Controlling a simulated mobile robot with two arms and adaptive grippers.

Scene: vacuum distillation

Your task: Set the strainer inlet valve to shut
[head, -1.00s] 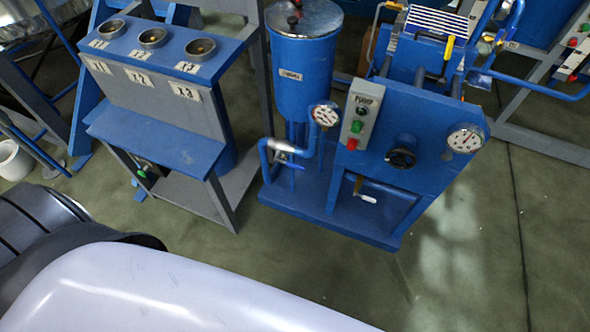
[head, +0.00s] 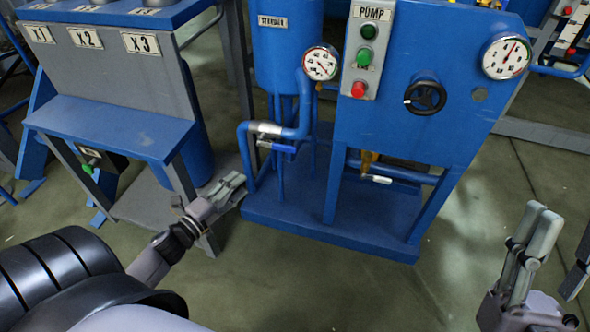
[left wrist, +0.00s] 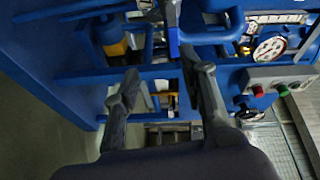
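The strainer (head: 287,50) is a blue labelled cylinder at the back middle. Its low blue pipe carries a valve with a grey body (head: 266,130) and a blue lever handle (head: 277,147). In the head view the handle points right, roughly along the pipe. My left gripper (head: 236,182) is open and empty, below and left of the handle, apart from it. In the left wrist view the blue handle (left wrist: 173,36) shows beyond the open fingertips (left wrist: 163,72), near the right finger. My right gripper (head: 562,240) is open and empty at the lower right.
The pump panel (head: 361,85), with green and red buttons, a black handwheel (head: 425,96) and a gauge (head: 506,57), stands right of the strainer. A blue-grey stand (head: 110,125) is on the left. Floor in front is clear.

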